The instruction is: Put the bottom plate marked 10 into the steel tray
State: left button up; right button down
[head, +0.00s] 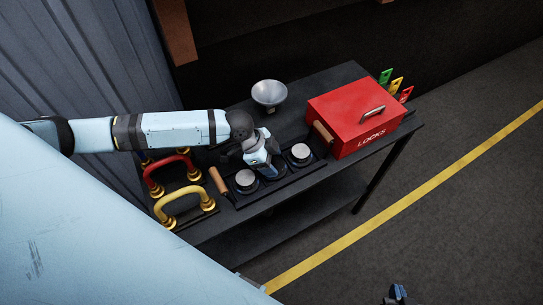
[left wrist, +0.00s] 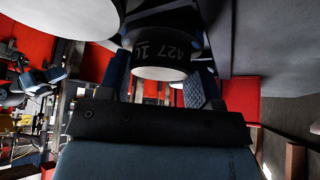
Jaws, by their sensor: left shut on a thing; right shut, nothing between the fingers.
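My left gripper (head: 266,168) points down over the middle of a dark tray with wooden handles (head: 268,196). It is shut on a dark round piece (left wrist: 166,42) with a pale disc face. White marks on its side read "427 1" and a partly hidden character that looks like 0. In the head view the gripper mostly hides this piece, and I cannot tell whether it touches the tray. Two similar pieces with pale tops, one on the left (head: 246,178) and one on the right (head: 301,152), sit in the tray. My right gripper (head: 397,293) is shut and empty, low at the bottom edge.
A red box marked LOCKS (head: 355,112) stands right of the tray, with coloured tags behind it. A grey steel bowl (head: 269,93) stands behind. Red (head: 167,172) and yellow (head: 183,203) handles stand at the left.

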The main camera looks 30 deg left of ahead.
pick_arm(q)
jog(key=shift+f, duration=0.1)
jog(key=o, duration=1.2)
jog(key=b+v, duration=0.1)
jog(key=v, duration=1.2)
jog(key=shift+s+a+r, duration=0.1)
jog(key=shift+r, duration=0.3)
jog(key=shift+r, duration=0.15)
